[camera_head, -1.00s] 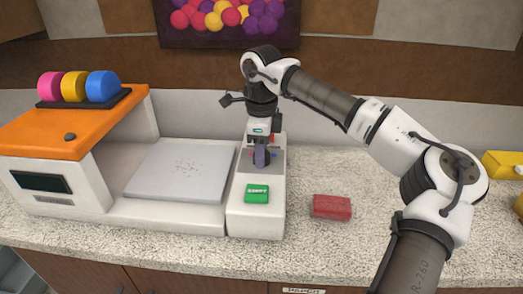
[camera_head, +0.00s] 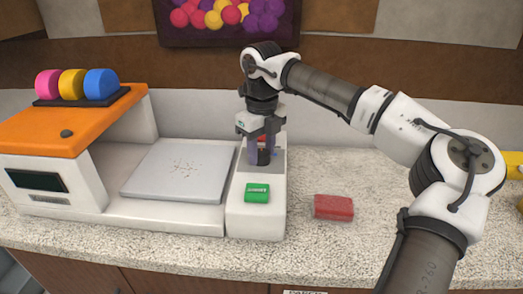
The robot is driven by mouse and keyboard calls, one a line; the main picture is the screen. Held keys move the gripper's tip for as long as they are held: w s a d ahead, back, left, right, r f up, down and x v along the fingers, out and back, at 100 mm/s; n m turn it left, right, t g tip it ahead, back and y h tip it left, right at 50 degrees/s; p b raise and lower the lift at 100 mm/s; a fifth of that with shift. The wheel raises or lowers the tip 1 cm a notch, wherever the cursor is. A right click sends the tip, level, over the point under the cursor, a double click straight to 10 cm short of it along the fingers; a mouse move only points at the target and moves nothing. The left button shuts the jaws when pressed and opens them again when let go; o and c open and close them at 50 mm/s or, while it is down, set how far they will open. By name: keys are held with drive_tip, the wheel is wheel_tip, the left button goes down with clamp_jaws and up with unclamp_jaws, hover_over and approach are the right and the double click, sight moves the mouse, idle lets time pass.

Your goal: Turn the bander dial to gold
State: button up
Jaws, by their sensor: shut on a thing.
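The bander is a white and orange machine (camera_head: 95,127) on the counter. Its dial (camera_head: 264,157) is a small dark knob on the grey panel at the back of the white side unit (camera_head: 256,222). My gripper (camera_head: 262,157) points down and is shut on the dial, with a finger on each side of it. The fingers and wrist hide much of the dial and its marks, so I cannot tell which colour it points to. A green button (camera_head: 257,193) sits in front of the dial on the same unit.
A red block (camera_head: 333,207) lies on the speckled counter (camera_head: 370,225) right of the unit. Pink, yellow and blue rolls (camera_head: 75,86) stand on the bander's top. A flat grey plate (camera_head: 180,172) lies left of the dial. Yellow things are partly behind my arm at right.

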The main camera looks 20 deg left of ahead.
sight(262, 153)
drive_tip(key=shift+m, duration=0.3)
drive_tip(key=o, duration=1)
wheel_tip(262, 153, up, 14)
drive_tip(key=shift+f+b, duration=0.1)
drive_tip(key=shift+b, duration=0.25)
